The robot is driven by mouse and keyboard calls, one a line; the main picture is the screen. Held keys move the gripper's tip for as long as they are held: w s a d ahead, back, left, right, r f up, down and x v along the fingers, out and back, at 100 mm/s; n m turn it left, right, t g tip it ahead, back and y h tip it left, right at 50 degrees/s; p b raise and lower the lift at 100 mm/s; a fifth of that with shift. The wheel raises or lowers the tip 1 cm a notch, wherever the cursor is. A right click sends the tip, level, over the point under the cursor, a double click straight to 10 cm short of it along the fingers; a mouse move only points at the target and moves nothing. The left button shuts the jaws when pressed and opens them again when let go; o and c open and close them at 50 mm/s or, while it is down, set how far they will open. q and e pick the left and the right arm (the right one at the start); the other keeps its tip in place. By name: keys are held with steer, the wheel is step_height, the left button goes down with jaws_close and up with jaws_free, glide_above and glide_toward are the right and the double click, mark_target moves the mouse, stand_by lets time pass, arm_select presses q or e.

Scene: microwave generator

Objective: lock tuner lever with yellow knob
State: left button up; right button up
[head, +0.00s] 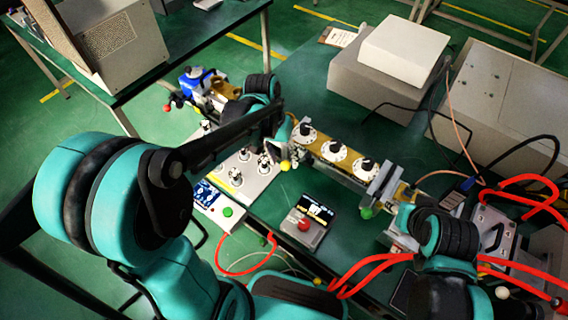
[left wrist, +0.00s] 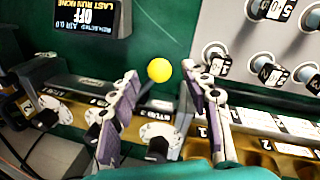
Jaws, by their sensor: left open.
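The yellow knob (head: 285,165) is a small ball at the left end of the brass waveguide line with white dials. It also shows in the left wrist view (left wrist: 159,70), on a dark lever stem. My left gripper (head: 284,148) is open at the knob. In the left wrist view its two fingers (left wrist: 161,82) stand on either side of the stem, with gaps, and the ball lies at the level of their tips. My right arm (head: 445,240) is at the lower right; its fingers cannot be made out clearly.
The brass waveguide with white dials (head: 333,150) runs beside the knob. A switch panel (head: 243,178) and a small display box with a red button (head: 308,222) are near. A green knob (head: 366,212) and red hoses (head: 375,262) are to the right.

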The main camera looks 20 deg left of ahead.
arm_select(q)
steer(key=shift+d+f, duration=0.2)
steer(key=shift+f, duration=0.75)
jaws_close()
